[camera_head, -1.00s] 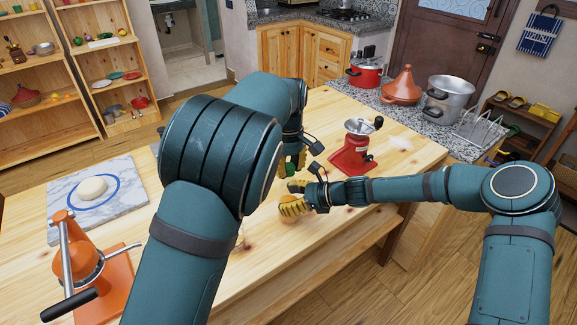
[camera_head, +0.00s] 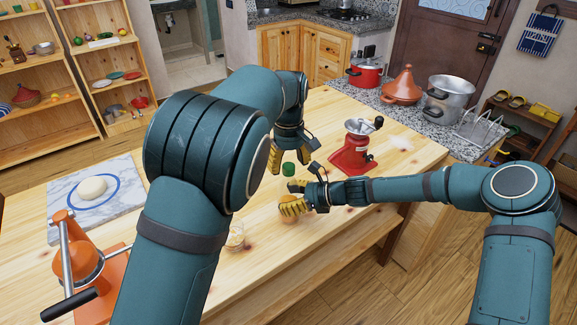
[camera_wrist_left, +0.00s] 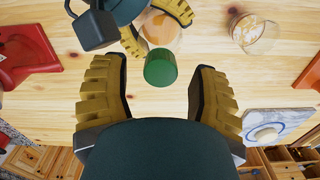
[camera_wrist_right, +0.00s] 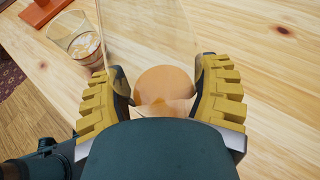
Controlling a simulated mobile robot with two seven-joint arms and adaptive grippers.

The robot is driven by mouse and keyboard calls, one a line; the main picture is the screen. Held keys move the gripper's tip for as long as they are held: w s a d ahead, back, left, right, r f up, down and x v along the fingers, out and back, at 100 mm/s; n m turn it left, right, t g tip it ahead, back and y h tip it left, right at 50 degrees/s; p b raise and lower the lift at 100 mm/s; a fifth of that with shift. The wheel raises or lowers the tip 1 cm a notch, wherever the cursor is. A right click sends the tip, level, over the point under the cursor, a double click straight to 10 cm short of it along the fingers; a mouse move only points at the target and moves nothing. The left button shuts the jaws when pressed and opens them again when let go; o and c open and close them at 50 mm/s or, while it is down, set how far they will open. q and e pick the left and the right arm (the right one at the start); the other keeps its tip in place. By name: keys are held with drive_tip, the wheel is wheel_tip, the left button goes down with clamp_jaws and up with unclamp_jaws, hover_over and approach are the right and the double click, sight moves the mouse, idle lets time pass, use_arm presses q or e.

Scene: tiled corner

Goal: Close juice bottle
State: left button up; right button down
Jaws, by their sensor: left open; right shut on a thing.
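A green cap (camera_head: 289,169) shows just above the clear juice bottle (camera_head: 291,208), which has orange juice low inside. My right gripper (camera_head: 297,199) is shut on the bottle; in the right wrist view the fingers press its clear sides (camera_wrist_right: 165,85). My left gripper (camera_head: 292,155) is open beside and above the cap. In the left wrist view the cap (camera_wrist_left: 160,68) lies between and just beyond the open fingertips, apart from both. The bottle's neck is hard to see, so I cannot tell whether the cap sits fully on it.
A glass (camera_head: 235,238) stands on the wooden table, close to my left arm. A red grinder (camera_head: 352,155) stands right of my left gripper. An orange juicer (camera_head: 90,265) and a marble board with dough (camera_head: 70,205) are at the left.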

use_arm(q)
wheel_tip(320, 180, up, 11)
drive_tip(key=shift+f, duration=0.2)
drive_tip(key=shift+a, duration=0.1)
use_arm(e)
unclamp_jaws()
drive_tip(key=v, duration=1.2)
drive_tip(key=shift+r, duration=0.15)
use_arm(q)
drive_tip(key=shift+r, duration=0.1)
use_arm(e)
drive_tip(key=shift+a+r, duration=0.1)
